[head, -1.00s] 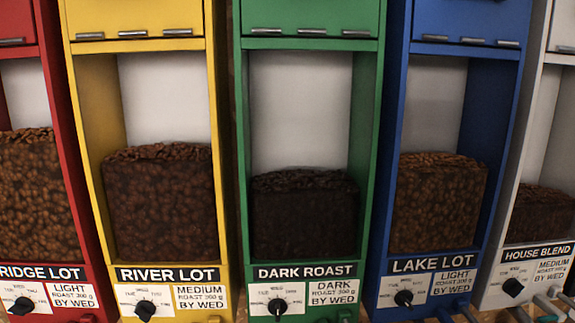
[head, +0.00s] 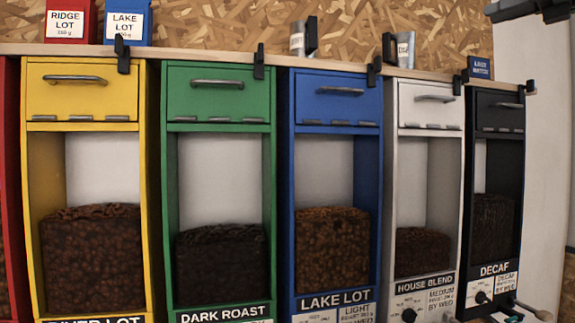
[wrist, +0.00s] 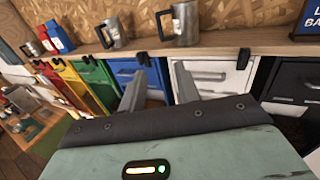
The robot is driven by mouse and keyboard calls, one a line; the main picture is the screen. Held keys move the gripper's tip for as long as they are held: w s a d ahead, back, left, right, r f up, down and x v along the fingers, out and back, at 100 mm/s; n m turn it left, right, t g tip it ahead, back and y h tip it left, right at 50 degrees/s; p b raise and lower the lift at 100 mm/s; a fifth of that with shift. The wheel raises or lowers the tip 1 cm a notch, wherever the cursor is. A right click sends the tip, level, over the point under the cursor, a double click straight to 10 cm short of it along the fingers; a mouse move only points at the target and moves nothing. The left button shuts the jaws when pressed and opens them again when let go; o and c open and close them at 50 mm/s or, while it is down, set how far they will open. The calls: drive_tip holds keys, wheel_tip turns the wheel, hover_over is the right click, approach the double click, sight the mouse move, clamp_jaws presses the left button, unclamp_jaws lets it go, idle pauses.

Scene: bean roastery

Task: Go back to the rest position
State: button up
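My gripper (wrist: 158,82) shows in the wrist view with its two grey fingers apart and nothing between them. It is in front of the row of bean bins, near the blue bin (wrist: 124,68) and the white bin (wrist: 212,75). I do not make out my gripper in the head view. No thing is held.
The head view shows yellow (head: 82,96), green (head: 218,95), blue (head: 337,97), white (head: 430,105) and black (head: 499,112) bins under a wooden shelf (head: 190,52). A red box (head: 70,22), a blue box (head: 128,22), metal cups (wrist: 186,26) and a blue sign (head: 481,67) stand on it.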

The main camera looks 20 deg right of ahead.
drive_tip(key=w+a+f+n+g+y+b, duration=0.1)
drive_tip(key=w+a+f+n+g, duration=0.1)
drive_tip(key=w+a+f, duration=0.35)
drive_tip(key=w+a+f+n+g+b, duration=0.1)
drive_tip(key=w+a+f+n+b, duration=0.15)
drive_tip(key=f, duration=0.65)
drive_tip(key=w+a+f+n+g+y+b, duration=0.1)
drive_tip(key=w+a+f+g, duration=0.15)
drive_tip(key=w+f, duration=0.35)
drive_tip(key=a+f+n+g+b, duration=0.2)
drive_tip(key=a+f+n, duration=0.2)
drive_tip(key=a+f, duration=0.5)
drive_tip(key=a+f+n+g+b, duration=0.1)
drive_tip(key=a+f+n+g, duration=0.25)
drive_tip(key=a+f, duration=0.55)
drive_tip(key=s+a+f+n+g+h+b, duration=0.1)
drive_tip(key=s+a+f+n+g+b, duration=0.1)
drive_tip(key=s+a+f+n, duration=0.45)
drive_tip(key=s+a+f+n+g+h+b, duration=0.1)
drive_tip(key=s+a+f+n, duration=0.15)
drive_tip(key=f, duration=0.75)
drive_tip(key=s+a+f+n+g+h+b, duration=0.1)
drive_tip(key=s+a+f+n+g+b, duration=0.25)
drive_tip(key=f, duration=0.55)
drive_tip(key=s+f+n+h+b, duration=0.2)
drive_tip(key=s+f+n+h, duration=0.2)
drive_tip(key=s+f+n, duration=1)
drive_tip(key=s, duration=0.3)
drive_tip(key=shift+a+f+t, duration=0.35)
drive_tip(key=shift+a+f, duration=0.05)
